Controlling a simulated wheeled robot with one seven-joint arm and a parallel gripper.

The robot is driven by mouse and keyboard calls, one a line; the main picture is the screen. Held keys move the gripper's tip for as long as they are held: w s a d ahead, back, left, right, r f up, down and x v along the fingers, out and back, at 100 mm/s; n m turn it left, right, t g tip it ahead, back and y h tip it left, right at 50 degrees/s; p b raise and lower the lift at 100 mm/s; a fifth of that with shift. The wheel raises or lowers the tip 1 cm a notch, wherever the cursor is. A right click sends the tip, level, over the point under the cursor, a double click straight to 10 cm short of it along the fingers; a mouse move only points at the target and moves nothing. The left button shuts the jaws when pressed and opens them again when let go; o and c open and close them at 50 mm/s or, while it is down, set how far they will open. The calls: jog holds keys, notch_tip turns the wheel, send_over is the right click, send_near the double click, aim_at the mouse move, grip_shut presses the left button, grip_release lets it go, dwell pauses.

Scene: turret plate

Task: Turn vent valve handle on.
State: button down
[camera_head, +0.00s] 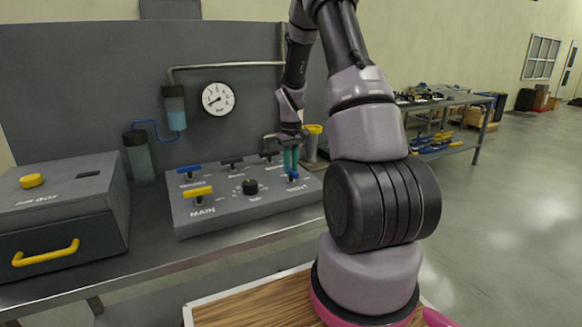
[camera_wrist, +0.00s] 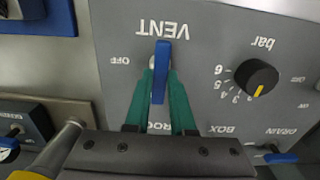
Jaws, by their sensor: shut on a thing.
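The blue vent valve handle (camera_wrist: 161,62) stands out from the grey turret plate (camera_wrist: 205,75), under the upside-down word VENT in the wrist view. It lies nearly upright in that picture, with the OFF mark to its left; I cannot make out an ON mark for it. My gripper (camera_wrist: 161,88) has its two green fingers on either side of the handle, shut on it. In the head view my gripper (camera_head: 291,160) reaches down to the plate's right end, where a bit of the blue handle (camera_head: 293,176) shows below the fingers.
The plate also carries a yellow MAIN handle (camera_head: 197,192), a black knob (camera_wrist: 256,77), a blue handle (camera_head: 189,169) and other dark handles. A grey box (camera_head: 60,215) with a yellow pull stands left. A gauge (camera_head: 218,99) and pipes are behind. A yellow-topped cylinder (camera_head: 311,140) is close by my gripper.

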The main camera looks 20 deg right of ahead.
aim_at(291, 170)
dwell(0.4)
jog(key=c, duration=0.8)
grip_release()
jog(key=shift+o, duration=0.2)
notch_tip(291, 170, up, 11)
jog(key=s+a+r+m+t, duration=0.1)
jog(key=s+a+r+t, duration=0.1)
jog(key=s+a+r, duration=0.45)
jog(key=s+a+r+m+t, duration=0.15)
jog(key=s+r, duration=0.25)
jog(key=r, duration=0.5)
jog(key=s+a+r+m+t+y, duration=0.1)
jog(key=s+a+r+t, duration=0.1)
jog(key=s, duration=0.6)
jog(key=s+a+r+m+t+y, duration=0.1)
jog(key=s+a+r, duration=0.1)
jog(key=s+a, duration=0.3)
jog(key=s, duration=0.3)
jog(key=shift+s+r+t, duration=0.3)
jog(key=shift+r+t, duration=0.05)
